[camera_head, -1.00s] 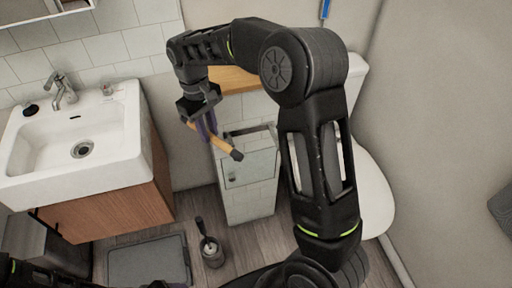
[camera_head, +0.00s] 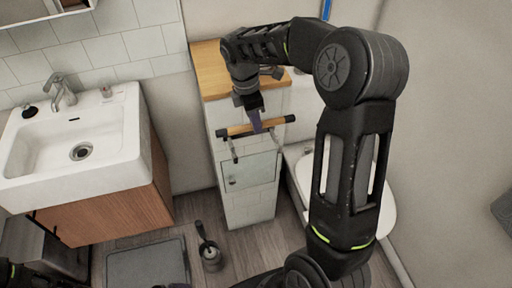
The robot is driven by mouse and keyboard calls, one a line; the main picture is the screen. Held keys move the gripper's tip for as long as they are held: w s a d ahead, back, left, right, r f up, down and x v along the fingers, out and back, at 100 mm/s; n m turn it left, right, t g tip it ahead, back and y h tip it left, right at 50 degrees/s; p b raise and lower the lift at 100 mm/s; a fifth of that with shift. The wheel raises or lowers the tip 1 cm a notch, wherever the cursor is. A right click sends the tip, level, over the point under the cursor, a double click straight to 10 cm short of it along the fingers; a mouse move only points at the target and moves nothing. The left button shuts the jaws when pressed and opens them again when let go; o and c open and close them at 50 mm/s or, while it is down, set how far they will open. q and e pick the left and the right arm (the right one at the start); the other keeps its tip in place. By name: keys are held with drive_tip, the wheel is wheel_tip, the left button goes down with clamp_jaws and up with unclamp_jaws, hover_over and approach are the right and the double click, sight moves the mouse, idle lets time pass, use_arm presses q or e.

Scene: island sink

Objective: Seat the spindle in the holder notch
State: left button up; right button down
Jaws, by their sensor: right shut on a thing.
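The spindle (camera_head: 273,122) is a light wooden rod with black ends. My right gripper (camera_head: 256,124) is shut on its middle from above, with purple fingers around it. The spindle lies nearly level, its right end slightly higher in the picture. The holder (camera_head: 234,151) has two thin metal arms on the front of the tiled block, one near each end of the spindle. The spindle is at the tops of these arms; I cannot tell whether it touches them or sits in a notch. My left gripper is not in view; only dark parts of my left arm show at the bottom edge.
The tiled block (camera_head: 245,205) has a wooden top (camera_head: 213,85) and a small front door (camera_head: 250,174). A white sink (camera_head: 110,160) is at left, and a toilet (camera_head: 300,160) is partly hidden behind my right arm. A brush in its pot (camera_head: 211,258) stands on the floor.

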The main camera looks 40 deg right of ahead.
sight(249, 124)
wheel_tip(249, 124, down, 6)
drive_tip(key=shift+r, duration=0.1)
drive_tip(key=shift+f+p, duration=0.3)
drive_tip(key=shift+f, duration=1.55)
drive_tip(key=shift+f, duration=0.1)
drive_tip(key=c, duration=1.3)
unclamp_jaws()
drive_tip(key=r, duration=0.4)
drive_tip(key=a+r, duration=0.1)
drive_tip(key=r, duration=0.7)
drive_tip(key=shift+w+a, duration=0.3)
drive_tip(key=shift+a, duration=0.05)
